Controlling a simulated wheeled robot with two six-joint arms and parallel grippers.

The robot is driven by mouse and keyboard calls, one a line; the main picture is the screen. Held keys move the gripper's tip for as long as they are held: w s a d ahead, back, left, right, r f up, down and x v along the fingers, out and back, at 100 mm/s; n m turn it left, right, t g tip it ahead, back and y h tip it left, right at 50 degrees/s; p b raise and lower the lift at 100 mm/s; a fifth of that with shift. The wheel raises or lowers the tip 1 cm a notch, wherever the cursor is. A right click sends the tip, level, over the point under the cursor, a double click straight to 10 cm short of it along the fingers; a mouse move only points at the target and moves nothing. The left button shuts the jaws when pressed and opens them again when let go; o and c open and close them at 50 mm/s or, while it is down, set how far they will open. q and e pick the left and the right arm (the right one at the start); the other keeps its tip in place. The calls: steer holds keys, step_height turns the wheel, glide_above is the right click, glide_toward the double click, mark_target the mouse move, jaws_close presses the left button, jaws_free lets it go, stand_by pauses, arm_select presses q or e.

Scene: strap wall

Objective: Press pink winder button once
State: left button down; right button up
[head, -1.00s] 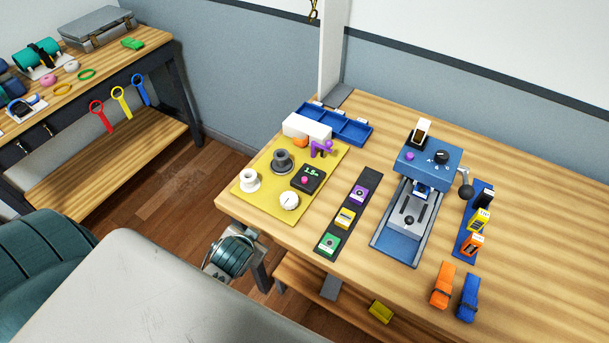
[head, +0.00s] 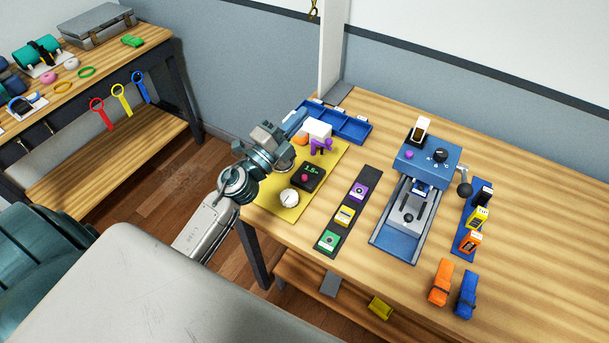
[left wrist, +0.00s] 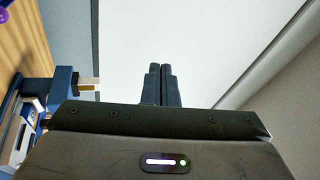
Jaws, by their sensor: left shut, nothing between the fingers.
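The pink winder button (head: 305,179) is a small round button on the front of a black box with a green readout (head: 311,172). The box sits on the yellow mat (head: 283,212). My left gripper (head: 299,119) is over the mat's far left side, up and left of the button and apart from it. Its shut, empty fingers point toward the back of the table. They also show in the left wrist view (left wrist: 160,84). My left arm hides the white and dark spools. My right gripper is out of view.
A white dial (head: 289,198), a purple part (head: 321,146) and a white box (head: 317,129) are close to the button. A blue tray (head: 350,128) lies behind. A blue press (head: 428,165) and a strip of coloured buttons (head: 345,215) stand to the right.

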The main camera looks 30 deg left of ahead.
arm_select(q)
steer(key=w+d+m+g+h, duration=0.1)
steer(key=d+m+g+h, duration=0.5)
steer(key=m, duration=0.5)
steer(key=m+g+y, duration=0.5)
steer(key=m+g, duration=0.2)
steer(key=g, duration=0.2)
glide_above(305, 177)
steer(key=a, duration=0.1)
step_height(305, 177, down, 10)
steer(key=shift+s+a, duration=0.15)
steer(key=shift+s, duration=0.15)
steer(key=shift+f, duration=0.1)
steer(key=shift+f+b, duration=2.75)
steer(key=shift+f, duration=1.55)
steer(key=shift+f+b, duration=0.4)
